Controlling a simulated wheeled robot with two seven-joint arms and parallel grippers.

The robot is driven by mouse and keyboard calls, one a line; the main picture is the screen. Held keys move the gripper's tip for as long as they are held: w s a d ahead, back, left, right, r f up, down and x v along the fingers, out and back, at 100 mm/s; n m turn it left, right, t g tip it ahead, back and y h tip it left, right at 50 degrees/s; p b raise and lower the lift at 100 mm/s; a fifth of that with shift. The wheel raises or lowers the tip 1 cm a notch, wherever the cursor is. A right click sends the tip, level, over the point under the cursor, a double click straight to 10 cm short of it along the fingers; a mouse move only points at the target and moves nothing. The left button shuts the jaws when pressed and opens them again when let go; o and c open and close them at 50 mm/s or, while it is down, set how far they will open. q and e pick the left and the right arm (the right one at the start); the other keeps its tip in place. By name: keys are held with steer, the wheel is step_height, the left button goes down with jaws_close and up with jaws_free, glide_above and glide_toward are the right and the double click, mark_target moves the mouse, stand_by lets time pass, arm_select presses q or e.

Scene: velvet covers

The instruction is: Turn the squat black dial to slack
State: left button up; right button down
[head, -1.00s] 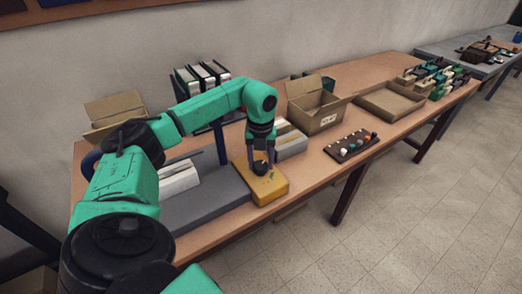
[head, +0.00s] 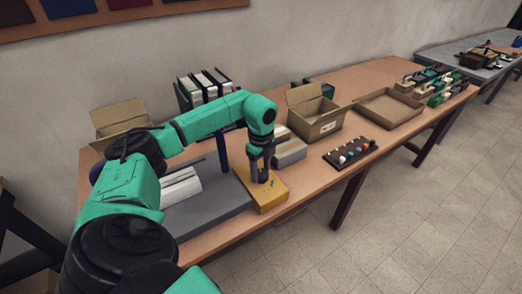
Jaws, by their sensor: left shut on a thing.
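A yellow box (head: 270,198) sits at the table's front edge, at the right end of a grey slab. A small green mark shows on its top. My left gripper (head: 260,179) points down onto this top, with its two dark fingers side by side. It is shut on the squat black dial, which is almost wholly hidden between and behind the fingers. I cannot read the dial's setting or make out the word slack. My right gripper is not in view.
A dark strip with several coloured knobs (head: 352,153), an open carton (head: 318,124) and a shallow tray (head: 388,109) stand to the right. Black and white binders (head: 206,88) stand behind my arm. A dark upright post (head: 222,152) rises close left of the gripper.

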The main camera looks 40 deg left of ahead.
mark_target(260, 172)
arm_select(q)
steer(key=shift+w+r+n+p, duration=0.15)
steer(key=shift+n+p, duration=0.2)
steer(key=shift+n, duration=1.15)
steer(key=o, duration=1.4)
step_height(260, 172, up, 14)
steer(key=shift+r+b, duration=0.25)
steer(key=shift+b, duration=0.25)
